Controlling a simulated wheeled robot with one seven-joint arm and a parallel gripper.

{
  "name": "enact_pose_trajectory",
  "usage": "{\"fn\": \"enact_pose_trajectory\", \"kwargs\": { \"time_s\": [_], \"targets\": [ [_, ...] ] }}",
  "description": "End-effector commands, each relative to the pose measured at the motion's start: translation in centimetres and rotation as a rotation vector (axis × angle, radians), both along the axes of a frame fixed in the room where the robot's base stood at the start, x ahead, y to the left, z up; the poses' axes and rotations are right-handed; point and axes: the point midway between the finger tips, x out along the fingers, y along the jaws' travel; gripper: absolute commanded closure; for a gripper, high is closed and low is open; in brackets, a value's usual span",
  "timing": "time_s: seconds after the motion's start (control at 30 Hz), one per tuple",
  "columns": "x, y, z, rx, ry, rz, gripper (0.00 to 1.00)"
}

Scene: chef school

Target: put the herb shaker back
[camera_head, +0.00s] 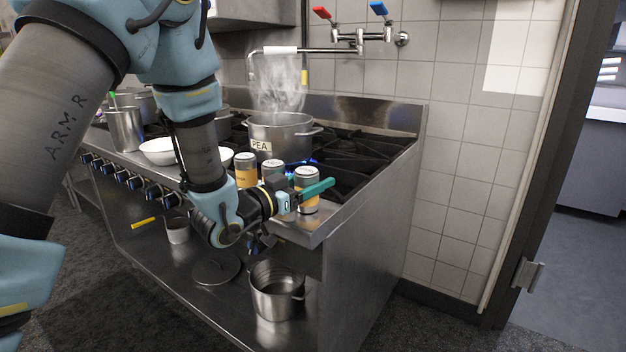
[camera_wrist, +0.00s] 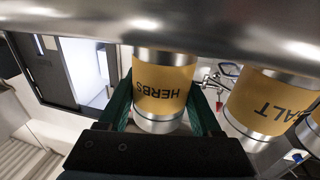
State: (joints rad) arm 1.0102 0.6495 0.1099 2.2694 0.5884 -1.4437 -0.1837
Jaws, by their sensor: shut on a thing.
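The herb shaker (camera_head: 307,174), a metal can with a yellow band, is at the right end of a row of shakers on the stove's front ledge. In the wrist view the herb shaker (camera_wrist: 165,92) reads HERBS upside down. My gripper (camera_head: 312,188) has its green fingers on both sides of the can; they also show in the wrist view (camera_wrist: 160,104). The shaker looks upright, at or very close to the ledge (camera_head: 322,228); I cannot tell whether its base touches. The salt shaker (camera_wrist: 262,105) stands beside it, with a small gap.
Another shaker (camera_head: 245,168) stands farther left in the row. A steaming pot marked PEA (camera_head: 285,138) is on the stove behind, with a blue flame near. White bowls (camera_head: 158,151) sit to the left. A steel pot (camera_head: 277,292) is on the shelf below. The doorway at right is open.

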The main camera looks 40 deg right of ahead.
Motion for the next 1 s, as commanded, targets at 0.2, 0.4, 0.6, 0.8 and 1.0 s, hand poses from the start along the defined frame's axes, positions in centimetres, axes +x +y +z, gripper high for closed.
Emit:
{"fn": "enact_pose_trajectory", "kwargs": {
  "time_s": [0.2,0.4,0.6,0.8,1.0],
  "targets": [
    [0.02,-0.01,0.03,-0.002,-0.001,0.0,1.0],
    [0.03,0.01,-0.37,-0.001,0.0,0.001,0.32],
    [0.02,0.01,-0.31,0.0,0.0,0.001,0.1],
    [0.02,0.01,-0.31,0.0,0.0,0.0,0.05],
    [0.01,0.01,0.25,0.0,0.0,0.0,0.05]
  ]
}}
